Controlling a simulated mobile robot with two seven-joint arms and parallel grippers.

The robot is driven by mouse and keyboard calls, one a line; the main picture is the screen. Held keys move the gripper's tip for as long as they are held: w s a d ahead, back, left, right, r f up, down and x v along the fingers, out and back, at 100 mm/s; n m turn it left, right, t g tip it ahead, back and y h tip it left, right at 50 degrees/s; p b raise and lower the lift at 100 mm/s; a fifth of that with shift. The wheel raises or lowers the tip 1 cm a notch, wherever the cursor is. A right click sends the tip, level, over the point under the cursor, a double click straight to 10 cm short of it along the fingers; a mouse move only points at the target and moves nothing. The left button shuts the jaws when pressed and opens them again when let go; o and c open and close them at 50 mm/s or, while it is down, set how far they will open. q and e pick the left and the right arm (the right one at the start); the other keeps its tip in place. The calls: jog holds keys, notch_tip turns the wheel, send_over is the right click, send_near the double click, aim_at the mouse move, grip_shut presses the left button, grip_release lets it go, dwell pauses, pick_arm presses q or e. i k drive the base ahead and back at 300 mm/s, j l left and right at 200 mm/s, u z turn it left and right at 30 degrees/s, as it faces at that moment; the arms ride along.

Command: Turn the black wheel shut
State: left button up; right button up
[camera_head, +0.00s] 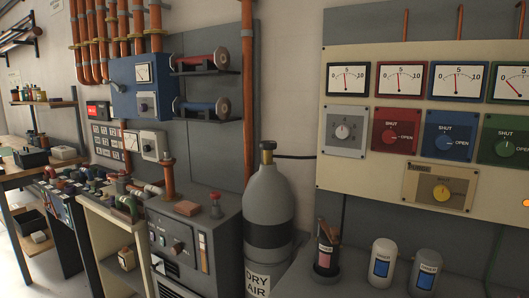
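I cannot make out a wheel that is plainly black. The panel (340,178) at the right carries a silver-grey knob (342,131) on a grey plate under a dark-framed gauge (348,78). Beside it are a red knob (388,137), a blue knob (442,143) and a green knob (503,149), on plates marked SHUT and OPEN. A yellow knob (441,193) sits below them. The dark-framed gauge's needle stands near mid-scale. Neither of my grippers is in view.
A grey gas cylinder (267,199) labelled DRY AIR stands left of the panel. Two capped canisters (382,262) (426,271) and a dark holder (327,249) stand below the panel. A grey cabinet (188,245), a blue box (144,88) and orange pipes (248,90) are further left.

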aim_at(266, 144)
jog(key=i+j+z, duration=0.2)
jog(key=z, duration=0.25)
jog(key=i+j+z, duration=0.15)
jog(key=z, duration=0.25)
jog(key=j+z, duration=0.45)
jog(key=i+l, duration=0.05)
